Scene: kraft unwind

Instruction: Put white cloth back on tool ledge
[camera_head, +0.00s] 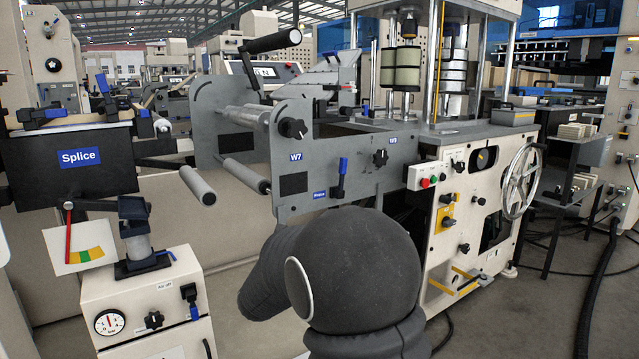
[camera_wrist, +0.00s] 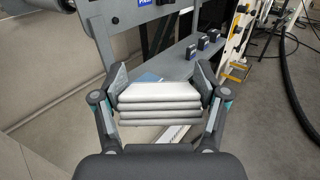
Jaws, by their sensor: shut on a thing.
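My gripper (camera_wrist: 161,84) is shut on a folded white cloth (camera_wrist: 160,104), with one finger pressed against each side of the stack. The cloth shows as several flat layers, held level. Beyond it in the wrist view is a grey ledge (camera_wrist: 181,66) with several small dark blocks on its right part. The cloth and fingers hide part of the ledge's near end, and I cannot tell the gap between cloth and ledge. In the head view my dark arm covers the lower middle, and the gripper, cloth and ledge do not show.
The grey unwind frame (camera_head: 345,172), with rollers and a blue lever, stands beyond my arm. A cream cabinet with a handwheel (camera_head: 522,181) is to its right. The Splice table (camera_head: 80,158) and a gauge box (camera_head: 150,305) stand at left. A black hose (camera_head: 597,290) lies at right.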

